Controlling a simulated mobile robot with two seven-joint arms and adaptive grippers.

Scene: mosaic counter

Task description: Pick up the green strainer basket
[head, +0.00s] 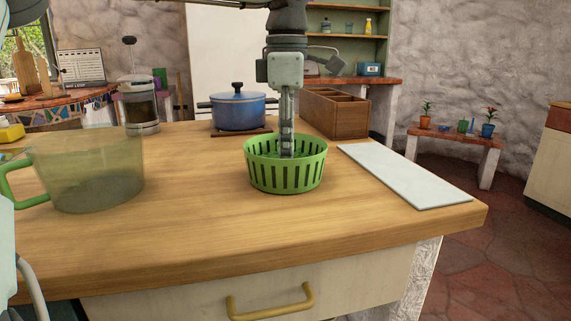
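The green strainer basket (287,178) stands upright on the wooden counter, right of the middle. It is round, with vertical slots in its wall. My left gripper (287,152) points straight down into the basket from above. Its fingers are seen edge-on as one narrow column, with the tips inside the rim and below it. The front wall partly hides the basket's inside. I cannot tell whether the fingers are apart, closed, or touching the basket. My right gripper is out of view.
On the counter (190,235) are a clear green-handled jug (90,175) to the left, a white board (405,176) to the right, and a blue pot (238,112) and wooden box (335,113) behind. A French press (138,105) stands back left. The front middle is clear.

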